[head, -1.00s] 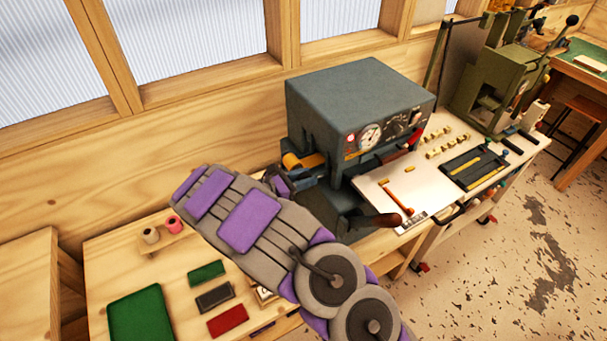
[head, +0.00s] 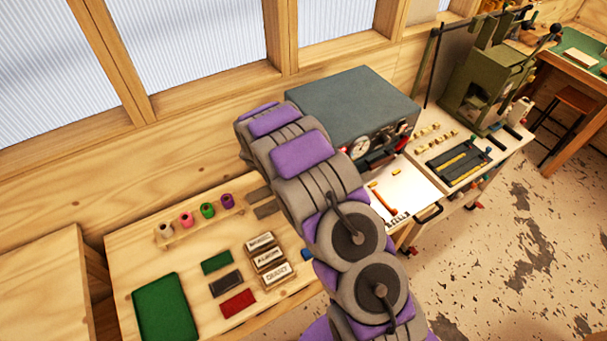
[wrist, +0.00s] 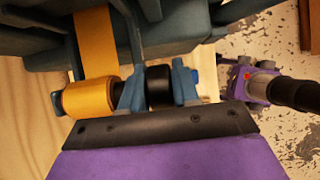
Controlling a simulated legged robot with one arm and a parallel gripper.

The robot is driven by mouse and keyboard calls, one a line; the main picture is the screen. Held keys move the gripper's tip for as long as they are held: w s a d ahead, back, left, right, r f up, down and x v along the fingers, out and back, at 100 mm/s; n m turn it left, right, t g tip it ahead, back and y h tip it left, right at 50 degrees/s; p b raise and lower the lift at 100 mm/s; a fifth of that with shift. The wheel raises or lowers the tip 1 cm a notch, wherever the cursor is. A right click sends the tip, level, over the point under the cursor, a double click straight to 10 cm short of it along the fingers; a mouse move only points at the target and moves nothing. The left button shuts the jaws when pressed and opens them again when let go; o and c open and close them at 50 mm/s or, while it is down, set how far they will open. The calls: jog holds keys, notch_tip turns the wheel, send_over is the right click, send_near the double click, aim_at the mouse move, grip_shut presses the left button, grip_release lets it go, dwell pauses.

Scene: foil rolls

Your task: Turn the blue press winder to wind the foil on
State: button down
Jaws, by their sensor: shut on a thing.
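The blue-grey press (head: 350,98) stands against the wall in the head view, its left end hidden by my arm. In the wrist view a gold foil roll (wrist: 90,98) sits on an axle, and a gold strip (wrist: 95,45) runs up from it. Right of it are a black roller (wrist: 158,86) between blue brackets and a small bright-blue part of the winder (wrist: 195,75). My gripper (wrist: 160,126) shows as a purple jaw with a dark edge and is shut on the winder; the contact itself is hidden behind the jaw. The head view hides my gripper.
Several coloured spools (head: 207,210) stand on a rack at the left. A green mat (head: 165,308), small pads and labelled blocks (head: 268,262) lie on the wooden table. The white bench (head: 415,185) and a green machine (head: 488,85) are to the right. Speckled floor is open at the right.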

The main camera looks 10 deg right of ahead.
jog(key=shift+w+g+y+p, duration=0.1)
jog(key=shift+g+y+p, duration=0.2)
jog(key=shift+y+p, duration=0.75)
jog(key=shift+p, duration=0.35)
jog(key=c, duration=1.2)
grip_release()
jog(key=shift+d+f, duration=0.1)
jog(key=shift+o, duration=1.4)
jog(key=shift+w+d+f, duration=0.1)
jog(key=shift+a+r, duration=0.25)
jog(key=shift+r, duration=0.25)
jog(key=b+v, duration=0.3)
jog(key=v, duration=1.3)
jog(key=shift+a, duration=0.2)
